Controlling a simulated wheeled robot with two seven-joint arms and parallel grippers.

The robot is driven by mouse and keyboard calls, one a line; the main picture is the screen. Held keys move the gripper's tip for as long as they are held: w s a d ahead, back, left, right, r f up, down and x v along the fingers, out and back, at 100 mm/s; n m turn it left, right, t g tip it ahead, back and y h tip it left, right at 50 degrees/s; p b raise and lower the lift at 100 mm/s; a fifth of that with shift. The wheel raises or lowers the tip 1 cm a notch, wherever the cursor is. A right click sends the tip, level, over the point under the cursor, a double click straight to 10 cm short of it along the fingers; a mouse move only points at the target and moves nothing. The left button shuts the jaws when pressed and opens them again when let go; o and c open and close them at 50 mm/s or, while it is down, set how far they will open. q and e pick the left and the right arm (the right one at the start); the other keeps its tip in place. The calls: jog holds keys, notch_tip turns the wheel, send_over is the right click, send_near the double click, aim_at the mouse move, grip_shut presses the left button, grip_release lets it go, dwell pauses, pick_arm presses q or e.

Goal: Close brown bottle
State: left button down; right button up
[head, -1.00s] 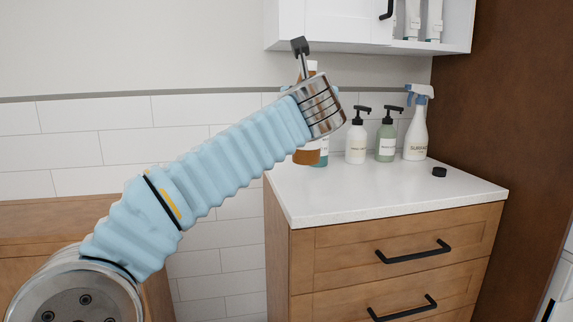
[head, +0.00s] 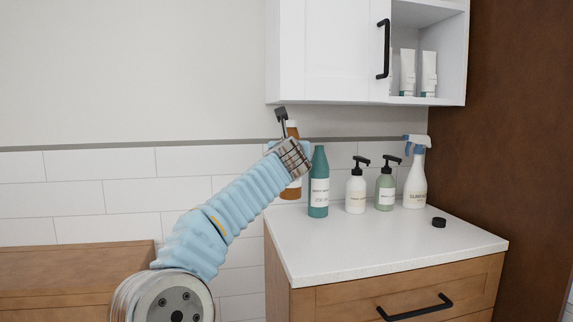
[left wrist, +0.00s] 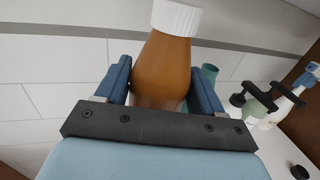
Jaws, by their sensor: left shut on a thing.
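The brown bottle (head: 291,193) is in my left gripper (left wrist: 163,82), held roughly upright. In the left wrist view the blue fingers are shut on both sides of the brown body (left wrist: 165,65). A white ribbed top (left wrist: 176,18) shows there; I cannot tell whether it is a cap or the neck. A small black round cap (head: 439,222) lies on the counter at the right. My right gripper is not in view.
A teal bottle (head: 319,185), a white pump bottle (head: 356,194), a green pump bottle (head: 385,192) and a spray bottle (head: 415,185) stand along the back of the white counter (head: 365,250). Its front is clear. A white wall cabinet (head: 330,50) hangs above.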

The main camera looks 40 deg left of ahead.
pick_arm(q)
jog(key=shift+w+a+f+p, duration=0.35)
jog(key=shift+w+a+f, duration=0.3)
jog(key=shift+a+f, duration=0.2)
jog(key=shift+w+a+f+p, duration=0.3)
jog(key=shift+w+a+f, duration=0.35)
jog(key=shift+a+f, duration=0.15)
notch_tip(320, 180, down, 4)
jog(key=shift+w+a+r, duration=0.1)
jog(key=shift+a+r, duration=0.05)
jog(key=shift+r, duration=0.05)
